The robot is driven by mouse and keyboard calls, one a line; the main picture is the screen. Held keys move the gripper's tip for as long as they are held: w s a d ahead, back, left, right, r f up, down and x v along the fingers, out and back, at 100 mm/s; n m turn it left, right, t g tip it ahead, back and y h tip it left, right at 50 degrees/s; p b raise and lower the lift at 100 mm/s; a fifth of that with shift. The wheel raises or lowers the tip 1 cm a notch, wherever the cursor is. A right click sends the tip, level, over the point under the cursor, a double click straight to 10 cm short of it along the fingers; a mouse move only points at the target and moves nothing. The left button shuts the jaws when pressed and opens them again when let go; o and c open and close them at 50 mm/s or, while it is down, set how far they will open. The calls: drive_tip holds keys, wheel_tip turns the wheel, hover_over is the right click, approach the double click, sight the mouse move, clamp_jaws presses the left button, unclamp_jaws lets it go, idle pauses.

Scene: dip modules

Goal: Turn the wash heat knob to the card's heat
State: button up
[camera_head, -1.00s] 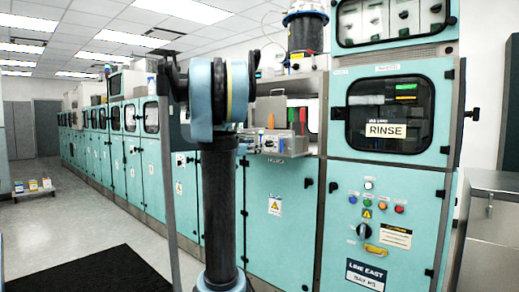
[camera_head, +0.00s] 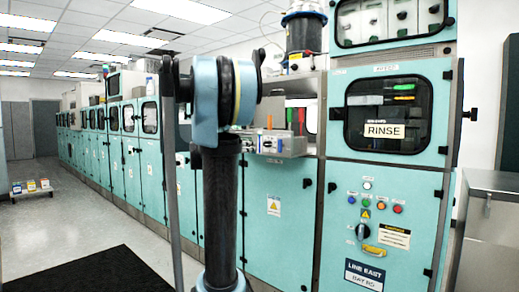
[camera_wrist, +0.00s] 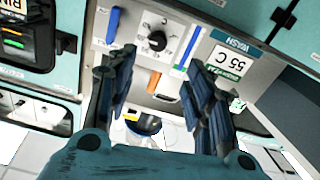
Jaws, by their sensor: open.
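A black round knob (camera_wrist: 157,41) with dial marks around it sits on a pale panel in the wrist view, which looks upside down. A white card (camera_wrist: 229,63) reading "55 C" is beside it, under a teal WASH label (camera_wrist: 238,43). The knob's pointer setting is too small to read. My gripper (camera_wrist: 158,72) is open and empty, its two dark fingers apart on either side of the knob in the picture; no contact shows. In the head view my arm hides the gripper and part of the small control box (camera_head: 283,145).
Blue bars (camera_wrist: 112,25) and an orange handle (camera_wrist: 153,82) are close to the fingers.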

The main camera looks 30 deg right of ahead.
sight(265, 145)
drive_tip(key=a+n, duration=0.1)
drive_tip(key=n, duration=0.2)
drive_tip(key=s+a+n, duration=0.1)
drive_tip(key=n, duration=0.2)
drive_tip(key=a+n, duration=0.1)
drive_tip(key=n, duration=0.2)
drive_tip(key=shift+s, duration=0.3)
drive_tip(key=x, duration=1.7)
drive_tip(key=shift+c, duration=0.6)
drive_tip(key=c, duration=1)
